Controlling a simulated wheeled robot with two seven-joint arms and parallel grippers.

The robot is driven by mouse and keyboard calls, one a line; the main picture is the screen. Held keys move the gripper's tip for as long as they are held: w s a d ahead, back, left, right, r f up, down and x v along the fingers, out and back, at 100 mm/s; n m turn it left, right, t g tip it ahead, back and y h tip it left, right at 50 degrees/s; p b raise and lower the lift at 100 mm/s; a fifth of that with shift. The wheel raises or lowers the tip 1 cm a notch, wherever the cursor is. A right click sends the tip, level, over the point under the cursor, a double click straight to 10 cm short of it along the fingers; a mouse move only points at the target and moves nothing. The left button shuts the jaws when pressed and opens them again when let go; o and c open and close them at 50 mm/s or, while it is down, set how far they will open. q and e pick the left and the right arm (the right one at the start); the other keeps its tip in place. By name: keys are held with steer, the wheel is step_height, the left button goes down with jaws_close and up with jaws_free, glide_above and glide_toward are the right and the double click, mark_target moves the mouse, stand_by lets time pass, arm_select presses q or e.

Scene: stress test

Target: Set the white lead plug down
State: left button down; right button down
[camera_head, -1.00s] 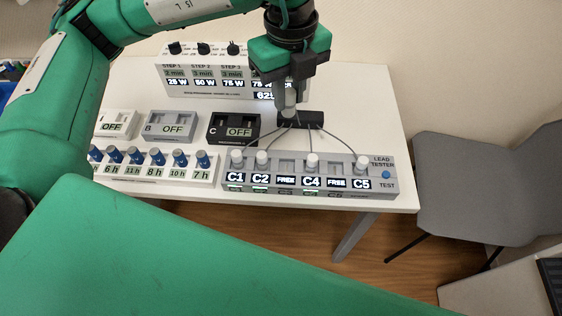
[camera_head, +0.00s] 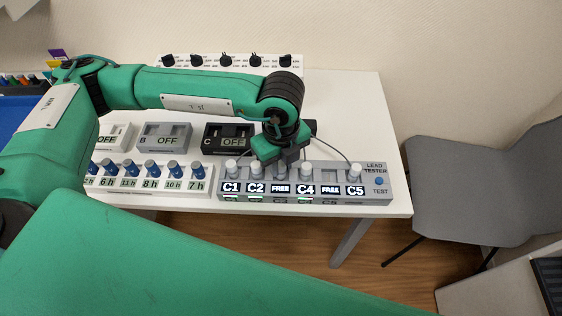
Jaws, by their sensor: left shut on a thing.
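The grey lead tester (camera_head: 372,193) stands at the front right of the table. White plugs stand in it above the labels C1 (camera_head: 231,166), C2 (camera_head: 256,168), C4 (camera_head: 306,170) and C5 (camera_head: 354,172). The position between C2 and C4 is marked FREE, as is the one between C4 and C5. My left gripper (camera_head: 281,165) points down over the FREE position between C2 and C4, shut on a white lead plug. The fingers and wrist hide most of this plug, so I cannot tell whether it touches the tester. My right gripper is not in view.
Left of the tester is a rack of blue-topped plugs (camera_head: 150,182) with hour labels. Behind are the grey box B (camera_head: 166,136) and black box C (camera_head: 228,138), both reading OFF. A panel of black knobs (camera_head: 224,64) stands at the back. A grey chair (camera_head: 480,190) is at right.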

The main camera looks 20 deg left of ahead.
mark_target(281, 163)
arm_select(q)
steer(key=shift+f, duration=0.35)
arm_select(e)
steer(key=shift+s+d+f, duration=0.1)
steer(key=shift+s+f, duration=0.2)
arm_select(q)
steer(key=shift+f, duration=0.1)
steer(key=c, duration=1.3)
jaws_free()
steer(key=shift+o, duration=0.2)
steer(key=shift+r, duration=0.9)
step_height(281, 163, up, 11)
steer(key=b, duration=0.1)
steer(key=shift+f, duration=0.2)
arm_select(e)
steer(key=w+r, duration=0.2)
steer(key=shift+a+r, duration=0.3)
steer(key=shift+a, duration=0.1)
